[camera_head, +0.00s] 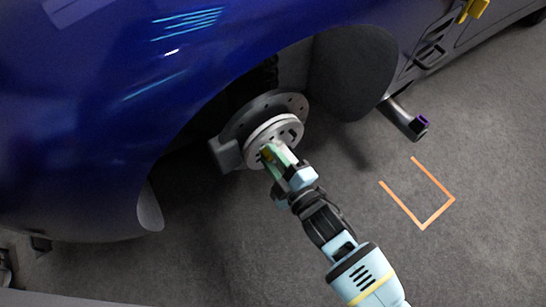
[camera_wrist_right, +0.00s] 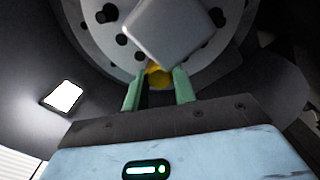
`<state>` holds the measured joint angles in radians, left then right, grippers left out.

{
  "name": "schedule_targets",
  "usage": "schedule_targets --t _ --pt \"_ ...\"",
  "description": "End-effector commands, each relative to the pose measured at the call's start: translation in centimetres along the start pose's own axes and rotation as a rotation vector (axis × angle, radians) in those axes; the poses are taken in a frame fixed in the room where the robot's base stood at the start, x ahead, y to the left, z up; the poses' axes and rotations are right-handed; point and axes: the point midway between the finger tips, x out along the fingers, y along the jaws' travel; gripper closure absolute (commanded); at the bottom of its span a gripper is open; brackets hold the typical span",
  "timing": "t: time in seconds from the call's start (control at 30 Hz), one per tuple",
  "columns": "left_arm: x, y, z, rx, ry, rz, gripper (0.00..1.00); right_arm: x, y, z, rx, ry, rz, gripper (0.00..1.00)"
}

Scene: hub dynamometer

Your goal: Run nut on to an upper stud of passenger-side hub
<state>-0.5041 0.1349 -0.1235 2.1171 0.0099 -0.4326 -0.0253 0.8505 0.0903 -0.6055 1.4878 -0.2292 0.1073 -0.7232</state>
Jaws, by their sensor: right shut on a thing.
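The passenger-side hub (camera_head: 285,130) sits in front of the brake disc inside the blue car's wheel arch. In the right wrist view the round hub face (camera_wrist_right: 95,42) fills the top, with dark studs or holes, such as one dark stud (camera_wrist_right: 107,13) at upper left. My right gripper (camera_head: 268,153) is at the hub's lower front edge, its green fingers pointing at the face. In the wrist view the right gripper (camera_wrist_right: 158,80) is shut on a yellow nut (camera_wrist_right: 158,75). I cannot tell whether the nut touches a stud. My left gripper is out of view.
A grey square-edged block (camera_wrist_right: 170,30) hides part of the hub face in the wrist view. The blue fender (camera_head: 130,90) curves close above and left. A caliper (camera_head: 227,153) is left of the hub. Orange floor marking (camera_head: 424,226) lies on open floor at right.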

Motion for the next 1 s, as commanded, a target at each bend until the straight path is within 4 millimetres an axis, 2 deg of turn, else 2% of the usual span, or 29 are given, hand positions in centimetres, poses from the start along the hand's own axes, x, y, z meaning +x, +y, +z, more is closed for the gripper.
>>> schedule_targets --t 0.17,0.6,0.7,0.8,1.0 --pt "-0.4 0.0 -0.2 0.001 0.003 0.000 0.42 0.1 0.2 -0.1 0.086 0.000 0.000 1.00" --pt "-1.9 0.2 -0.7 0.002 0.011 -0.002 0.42 0.1 0.0 -0.1 0.854 0.002 -0.001 1.00" --pt "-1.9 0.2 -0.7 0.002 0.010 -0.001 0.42 0.1 -0.1 -0.1 0.981 0.001 -0.001 1.00" --pt "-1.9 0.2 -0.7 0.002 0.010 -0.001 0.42 0.1 -0.1 -0.1 1.044 0.001 -0.002 1.00" --pt "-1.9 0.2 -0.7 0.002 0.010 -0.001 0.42 0.0 -0.2 -0.1 1.052 0.000 -0.003 1.00"
